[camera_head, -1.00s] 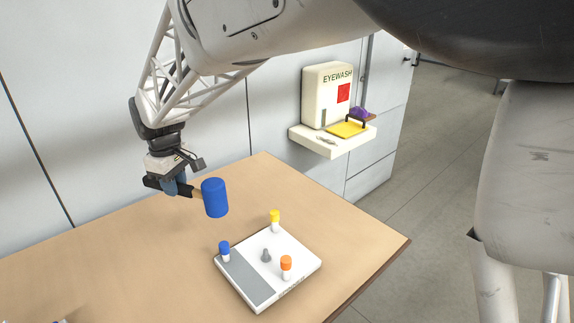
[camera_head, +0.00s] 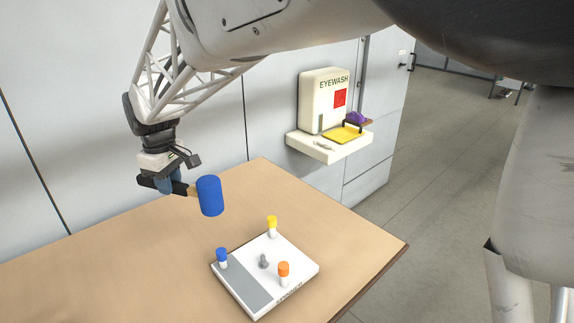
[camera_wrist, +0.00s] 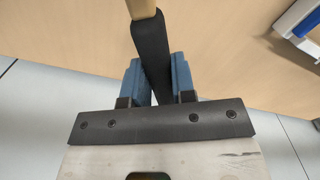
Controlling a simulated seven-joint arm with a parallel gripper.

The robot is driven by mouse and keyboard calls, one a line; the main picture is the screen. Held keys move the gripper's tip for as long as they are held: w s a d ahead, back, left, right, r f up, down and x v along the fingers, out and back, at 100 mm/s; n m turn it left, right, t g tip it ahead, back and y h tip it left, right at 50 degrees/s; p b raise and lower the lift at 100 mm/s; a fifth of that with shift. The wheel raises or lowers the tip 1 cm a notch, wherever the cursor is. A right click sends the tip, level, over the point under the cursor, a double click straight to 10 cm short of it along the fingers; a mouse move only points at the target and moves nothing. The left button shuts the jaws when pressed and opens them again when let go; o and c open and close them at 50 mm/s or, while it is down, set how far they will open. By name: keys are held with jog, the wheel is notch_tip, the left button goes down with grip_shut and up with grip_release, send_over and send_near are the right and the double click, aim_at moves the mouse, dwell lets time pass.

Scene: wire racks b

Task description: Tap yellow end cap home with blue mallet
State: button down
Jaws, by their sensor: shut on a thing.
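The blue mallet (camera_head: 209,196) hangs in the air above the table, left of and higher than the white board (camera_head: 294,258). My gripper (camera_head: 170,187) is shut on its black handle; the handle also shows between the blue fingers in the wrist view (camera_wrist: 152,65). The mallet head is out of the wrist view. The yellow end cap (camera_head: 272,220) sits on top of a white post at the board's far corner. The mallet head is apart from the cap. Whether the cap is fully seated is too small to tell.
The board also bears a blue-capped post (camera_head: 221,254), an orange-capped post (camera_head: 284,268) and a grey knob (camera_head: 264,261). An eyewash station (camera_head: 324,100) is on the wall behind. The wooden table (camera_head: 120,255) is clear left of the board.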

jog(key=shift+r, duration=0.15)
jog(key=shift+r, duration=1.1)
jog(key=w+d+f, duration=0.4)
jog(key=w+d, duration=0.8)
jog(key=shift+f, duration=0.5)
jog(key=shift+f, duration=2.1)
jog(key=shift+r, duration=0.25)
